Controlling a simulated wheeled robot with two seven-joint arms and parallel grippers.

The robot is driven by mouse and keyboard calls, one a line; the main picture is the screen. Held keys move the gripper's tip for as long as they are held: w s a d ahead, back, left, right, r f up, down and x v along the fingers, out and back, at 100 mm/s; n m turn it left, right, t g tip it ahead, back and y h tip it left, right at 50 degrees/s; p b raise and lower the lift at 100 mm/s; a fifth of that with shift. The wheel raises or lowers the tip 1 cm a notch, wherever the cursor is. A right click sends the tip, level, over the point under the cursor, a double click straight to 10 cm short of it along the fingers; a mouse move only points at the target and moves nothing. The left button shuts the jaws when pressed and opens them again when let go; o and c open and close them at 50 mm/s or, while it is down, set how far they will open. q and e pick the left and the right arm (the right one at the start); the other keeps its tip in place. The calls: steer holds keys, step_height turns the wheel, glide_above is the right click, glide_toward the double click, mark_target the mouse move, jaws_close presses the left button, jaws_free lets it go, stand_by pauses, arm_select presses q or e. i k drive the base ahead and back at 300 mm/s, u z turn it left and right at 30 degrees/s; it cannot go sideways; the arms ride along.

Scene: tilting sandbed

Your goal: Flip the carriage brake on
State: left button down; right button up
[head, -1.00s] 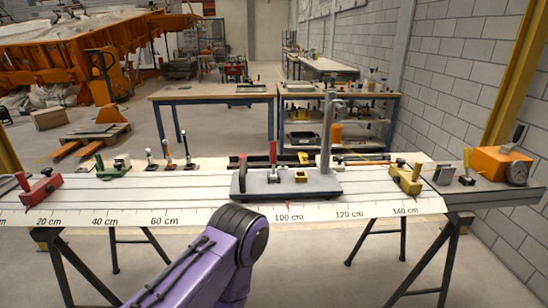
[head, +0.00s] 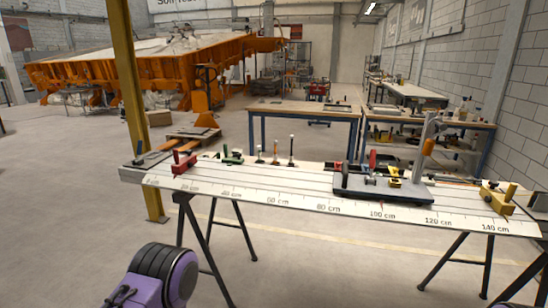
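The carriage (head: 405,193), a dark grey plate, sits on the long white scaled bench near the 100 cm mark, at the right. A tall grey post (head: 427,145) stands at its right end. An upright red lever (head: 372,160) and a yellow block (head: 395,178) are on it; I cannot tell which part is the brake. A purple link of my arm shows at the bottom left, well apart from the carriage. Neither gripper is in view.
The bench (head: 250,185) stands on black trestles, with a red clamp (head: 183,163) at its left and a yellow clamp (head: 497,197) at its right. A yellow column (head: 135,110) rises by its left end. The floor before the bench is clear.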

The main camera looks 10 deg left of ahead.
mark_target(372, 152)
steer(key=u, duration=0.45)
steer(key=k, duration=0.65)
steer(key=u, duration=0.55)
steer(key=i, duration=1.8)
steer(key=z, duration=1.4)
steer(key=i, duration=0.6)
steer(key=z, duration=0.75)
